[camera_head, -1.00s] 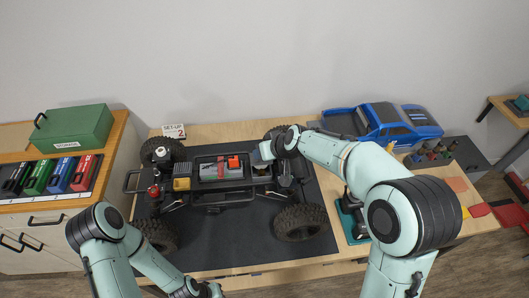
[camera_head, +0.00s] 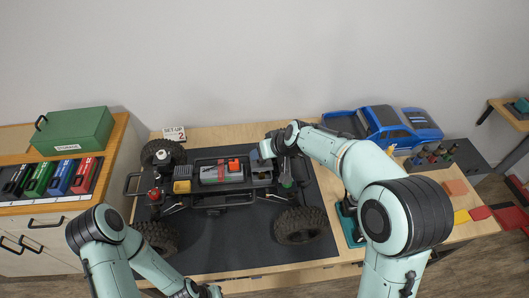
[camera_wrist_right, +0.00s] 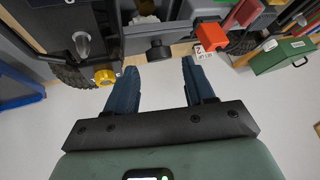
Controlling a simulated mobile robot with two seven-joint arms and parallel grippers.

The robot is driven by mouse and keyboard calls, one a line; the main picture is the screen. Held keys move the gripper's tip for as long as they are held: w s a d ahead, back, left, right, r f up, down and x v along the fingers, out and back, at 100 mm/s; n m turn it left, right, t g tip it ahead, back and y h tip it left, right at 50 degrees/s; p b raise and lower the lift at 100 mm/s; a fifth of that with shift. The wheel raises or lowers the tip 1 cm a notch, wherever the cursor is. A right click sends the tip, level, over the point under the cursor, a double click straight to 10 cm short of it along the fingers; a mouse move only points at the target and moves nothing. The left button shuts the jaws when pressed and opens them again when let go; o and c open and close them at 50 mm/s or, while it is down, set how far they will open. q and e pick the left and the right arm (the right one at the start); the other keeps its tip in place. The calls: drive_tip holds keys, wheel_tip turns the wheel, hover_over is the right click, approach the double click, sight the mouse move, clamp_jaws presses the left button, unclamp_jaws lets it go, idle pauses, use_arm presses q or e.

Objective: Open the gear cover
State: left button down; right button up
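The RC crawler chassis (camera_head: 222,199) sits on a black mat with its wheels on. The gear cover seems to be the grey housing (camera_head: 261,166) right of the red-and-grey battery area; my right gripper partly hides it. My right gripper (camera_head: 266,149) is just above and behind this housing. In the right wrist view its two blue fingers (camera_wrist_right: 158,74) are spread with nothing between them. A short black knob (camera_wrist_right: 158,50) on the chassis lies just beyond the fingertips, apart from them. My left gripper (camera_head: 212,291) is at the bottom edge, its fingers unclear.
A blue truck body (camera_head: 388,125) stands at the back right, near a holder of tools (camera_head: 432,153). A green storage box (camera_head: 73,129) and several coloured cases are at left. In the wrist view, a yellow knob (camera_wrist_right: 104,77) and red block (camera_wrist_right: 211,36) flank the fingers.

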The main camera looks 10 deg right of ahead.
drive_tip(key=v, duration=1.3)
drive_tip(key=shift+d+r, duration=0.1)
drive_tip(key=shift+r, duration=0.05)
drive_tip(key=shift+s, duration=0.1)
